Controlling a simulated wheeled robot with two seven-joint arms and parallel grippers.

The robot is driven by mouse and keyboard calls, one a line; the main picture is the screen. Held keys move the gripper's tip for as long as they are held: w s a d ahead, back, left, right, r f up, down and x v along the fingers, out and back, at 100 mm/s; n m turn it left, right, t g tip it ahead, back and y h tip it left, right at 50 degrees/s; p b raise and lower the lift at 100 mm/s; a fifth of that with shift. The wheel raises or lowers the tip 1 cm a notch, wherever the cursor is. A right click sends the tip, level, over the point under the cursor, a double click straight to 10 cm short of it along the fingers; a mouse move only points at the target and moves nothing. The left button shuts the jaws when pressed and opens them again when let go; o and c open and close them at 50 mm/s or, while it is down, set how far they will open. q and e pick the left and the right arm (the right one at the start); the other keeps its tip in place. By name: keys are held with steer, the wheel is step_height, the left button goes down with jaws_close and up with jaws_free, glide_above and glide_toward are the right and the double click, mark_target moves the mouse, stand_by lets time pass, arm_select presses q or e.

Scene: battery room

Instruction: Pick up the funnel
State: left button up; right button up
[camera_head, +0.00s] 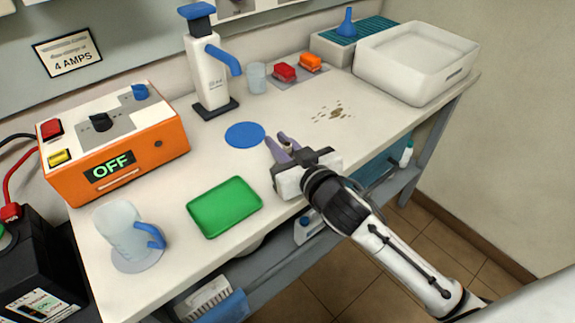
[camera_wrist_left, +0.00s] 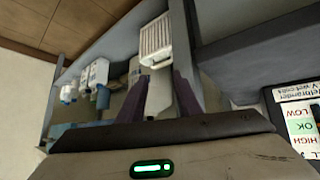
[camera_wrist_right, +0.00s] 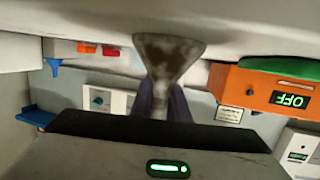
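The blue funnel (camera_head: 347,24) stands wide end down and spout up on a teal ribbed mat (camera_head: 374,27) at the back right. It also shows, upside down, at the left of the right wrist view (camera_wrist_right: 52,66). My right gripper (camera_head: 278,141) is over the bench near the blue disc, well in front of the funnel; its fingers look apart. A mottled grey-brown tapered shape (camera_wrist_right: 168,55) shows before these fingers in the right wrist view; I cannot tell what it is. My left gripper (camera_wrist_left: 160,85) is open, seen only in its wrist view.
A white basin (camera_head: 416,60) stands right of the funnel. Red (camera_head: 284,72) and orange (camera_head: 310,62) blocks, a beaker (camera_head: 256,78) and a white dispenser (camera_head: 207,75) stand left of it. A green tray (camera_head: 225,207), blue disc (camera_head: 245,134), jug (camera_head: 122,230) and orange charger (camera_head: 115,145) occupy the left.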

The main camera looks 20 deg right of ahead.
arm_select(q)
steer(key=shift+s+f, duration=0.1)
steer(key=shift+s, duration=0.1)
arm_select(e)
jaws_close()
